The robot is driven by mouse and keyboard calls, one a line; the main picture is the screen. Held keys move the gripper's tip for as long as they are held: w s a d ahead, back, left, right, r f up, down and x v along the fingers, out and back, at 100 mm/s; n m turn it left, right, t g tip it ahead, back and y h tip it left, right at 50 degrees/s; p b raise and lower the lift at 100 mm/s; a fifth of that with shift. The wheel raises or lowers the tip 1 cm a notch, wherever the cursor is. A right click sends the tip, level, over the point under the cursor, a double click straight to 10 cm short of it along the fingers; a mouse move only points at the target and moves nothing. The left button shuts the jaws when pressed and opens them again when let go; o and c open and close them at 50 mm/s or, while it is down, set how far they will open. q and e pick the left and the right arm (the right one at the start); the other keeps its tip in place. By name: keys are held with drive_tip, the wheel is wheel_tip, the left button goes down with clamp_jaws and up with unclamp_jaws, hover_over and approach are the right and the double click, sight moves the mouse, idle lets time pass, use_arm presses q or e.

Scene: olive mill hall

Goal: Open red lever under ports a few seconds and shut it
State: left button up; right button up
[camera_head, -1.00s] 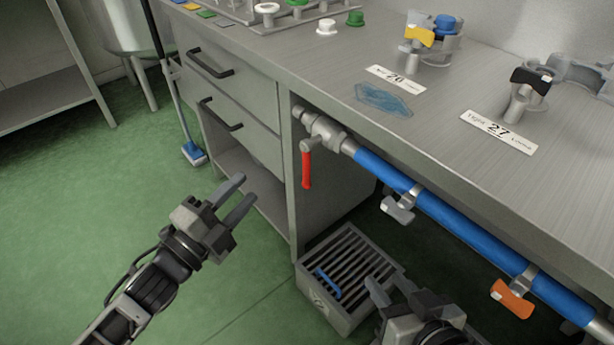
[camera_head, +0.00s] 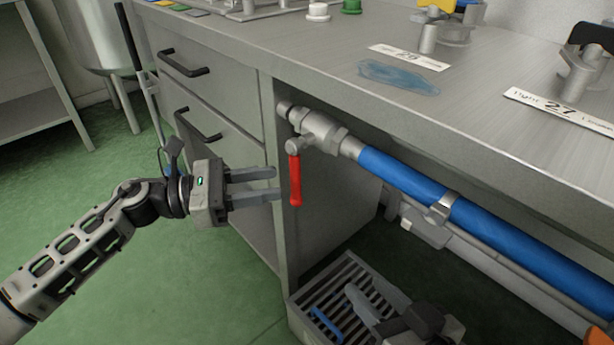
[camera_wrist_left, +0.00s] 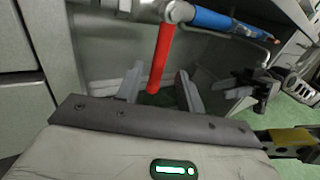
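The red lever (camera_head: 295,180) hangs straight down from a metal valve (camera_head: 318,130) at the left end of the blue pipe under the counter edge. My left gripper (camera_head: 278,184) is open, its fingertips close to the lever from the left. In the left wrist view the lever (camera_wrist_left: 160,58) runs down between the two spread fingers (camera_wrist_left: 160,88), with gaps on both sides. My right gripper (camera_head: 375,312) is low at the bottom edge, over the crate, partly cut off. It also shows in the left wrist view (camera_wrist_left: 238,86), fingers apart and empty.
The blue pipe (camera_head: 400,178) runs right under the steel counter (camera_head: 300,55), with a clamp (camera_head: 442,207) on it. Drawers with dark handles (camera_head: 198,126) are left of the lever. A slatted grey crate (camera_head: 300,318) stands below. Number plates (camera_head: 408,58) lie on the counter.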

sight(291, 180)
use_arm(q)
drive_tip(key=x, duration=0.7)
drive_tip(key=shift+w+d, duration=0.15)
drive_tip(key=shift+d, duration=0.15)
drive_tip(key=shift+f, duration=0.1)
clamp_jaws()
